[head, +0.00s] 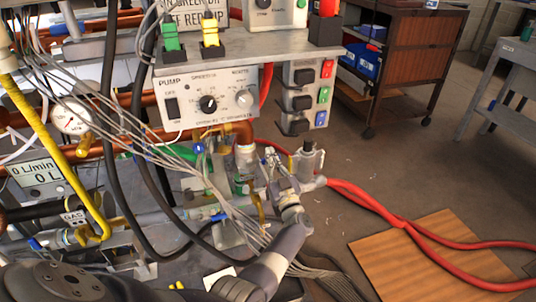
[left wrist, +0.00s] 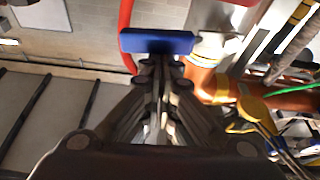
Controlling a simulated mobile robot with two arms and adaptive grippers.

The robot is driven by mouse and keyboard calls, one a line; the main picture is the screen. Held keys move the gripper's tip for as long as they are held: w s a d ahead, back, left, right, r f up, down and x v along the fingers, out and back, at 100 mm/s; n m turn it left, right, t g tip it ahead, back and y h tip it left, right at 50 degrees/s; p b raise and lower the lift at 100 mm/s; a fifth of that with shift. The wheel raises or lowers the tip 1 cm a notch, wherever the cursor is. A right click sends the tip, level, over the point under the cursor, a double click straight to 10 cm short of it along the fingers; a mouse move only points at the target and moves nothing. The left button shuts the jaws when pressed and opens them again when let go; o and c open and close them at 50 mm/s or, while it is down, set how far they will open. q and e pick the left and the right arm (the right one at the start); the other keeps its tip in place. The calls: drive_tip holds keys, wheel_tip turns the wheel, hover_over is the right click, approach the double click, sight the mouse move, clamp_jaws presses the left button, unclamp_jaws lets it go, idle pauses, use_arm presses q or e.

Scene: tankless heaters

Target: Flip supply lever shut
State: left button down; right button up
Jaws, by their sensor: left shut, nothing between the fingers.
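A flat blue lever (left wrist: 158,41) lies across the tips of my left gripper in the left wrist view. It sits beside a white fitting (left wrist: 208,50) on a copper pipe. My left gripper (left wrist: 162,65) is shut and empty, with its fingertips right at the lever's lower edge; I cannot tell whether they touch. In the head view my left gripper (head: 272,165) is beside the pale fitting (head: 245,155) below the pump panel. I cannot make out this lever there. My right gripper is not in view.
The pump control box (head: 212,100) and a switch block (head: 304,95) hang above the gripper. Grey cables (head: 150,135) and black hoses crowd its left. Red hoses (head: 385,212) run right over open floor and a wooden board (head: 435,255).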

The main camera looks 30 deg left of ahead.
use_arm(q)
drive_tip(key=shift+w+d+f+m+t+h, duration=0.15)
drive_tip(key=shift+f+m+t+h, duration=0.25)
drive_tip(key=shift+m, duration=0.7)
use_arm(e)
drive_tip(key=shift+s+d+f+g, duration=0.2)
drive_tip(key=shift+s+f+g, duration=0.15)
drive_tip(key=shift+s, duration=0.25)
use_arm(q)
drive_tip(key=shift+f, duration=0.2)
